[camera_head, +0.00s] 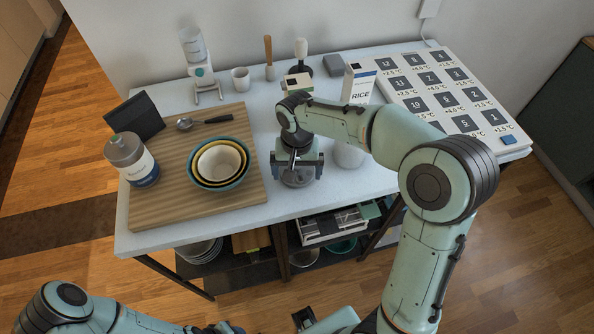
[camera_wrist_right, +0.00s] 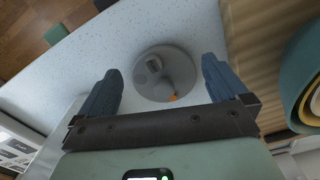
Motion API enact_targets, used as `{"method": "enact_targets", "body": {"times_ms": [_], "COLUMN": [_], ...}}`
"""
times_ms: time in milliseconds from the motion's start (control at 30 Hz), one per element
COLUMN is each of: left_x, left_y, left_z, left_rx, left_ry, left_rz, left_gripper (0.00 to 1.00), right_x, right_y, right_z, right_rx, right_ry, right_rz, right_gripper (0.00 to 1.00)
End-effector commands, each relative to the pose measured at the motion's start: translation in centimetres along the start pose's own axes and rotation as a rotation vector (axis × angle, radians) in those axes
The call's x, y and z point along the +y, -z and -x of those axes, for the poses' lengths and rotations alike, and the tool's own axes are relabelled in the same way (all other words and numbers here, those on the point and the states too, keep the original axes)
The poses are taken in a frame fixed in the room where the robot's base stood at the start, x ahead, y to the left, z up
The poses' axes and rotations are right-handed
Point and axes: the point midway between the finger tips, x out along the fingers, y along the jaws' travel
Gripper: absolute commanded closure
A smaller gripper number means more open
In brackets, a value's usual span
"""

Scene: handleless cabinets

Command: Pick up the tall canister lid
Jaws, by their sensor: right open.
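A round grey lid (camera_wrist_right: 149,88) with a small raised knob lies on the pale speckled table near its front edge. In the head view the lid (camera_head: 298,179) is partly hidden under my right gripper (camera_head: 297,168). In the right wrist view my right gripper (camera_wrist_right: 163,88) is open, with one blue finger on each side of the lid. The lid lies between and beyond the fingertips, and no contact shows. My left arm comes in at the bottom left of the head view; its gripper is too cut off to read.
A white canister (camera_head: 349,155) stands close on the right, partly behind my arm. A rice box (camera_head: 358,84) stands behind. Little bare table lies in front.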

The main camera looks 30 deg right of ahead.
Motion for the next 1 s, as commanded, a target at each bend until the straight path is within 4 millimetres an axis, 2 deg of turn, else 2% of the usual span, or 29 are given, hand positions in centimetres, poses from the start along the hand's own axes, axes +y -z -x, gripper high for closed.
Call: {"method": "enact_targets", "body": {"times_ms": [100,200,467,500,567,600,633,1000], "left_x": [-0.1,-0.1,-0.1,-0.1,-0.1,-0.1,-0.1,-0.1], "left_y": [0.0,-0.1,-0.1,-0.1,-0.1,-0.1,-0.1,-0.1], "left_z": [-0.1,-0.2,-0.2,-0.2,-0.2,-0.2,-0.2,-0.1], "left_rx": [-0.001,-0.001,-0.001,-0.001,-0.001,-0.001,-0.001,-0.001], "left_ry": [0.000,0.000,0.000,0.000,0.000,0.000,0.000,0.000], "left_rz": [0.000,0.000,0.000,0.000,0.000,0.000,0.000,0.000], "left_gripper": [0.57,0.57,0.57,0.57,0.57,0.57,0.57,0.57], "right_x": [0.1,0.1,0.1,0.1,0.1,0.1,0.1,0.1], "right_y": [-0.1,-0.1,0.0,0.0,0.0,0.0,0.0,0.0], "right_z": [-2.0,-3.1,-3.5,-3.5,-3.5,-3.5,-3.5,-3.0], "right_rx": [-0.003,-0.002,0.001,0.001,0.001,0.001,0.001,0.002], "right_ry": [-0.003,-0.002,0.000,0.000,0.000,0.000,0.000,0.000], "right_rz": [-0.001,0.000,0.000,0.000,0.000,0.000,0.000,0.000], "right_gripper": [0.00,0.00,0.00,0.03,0.23,0.36,0.38,0.39]}}
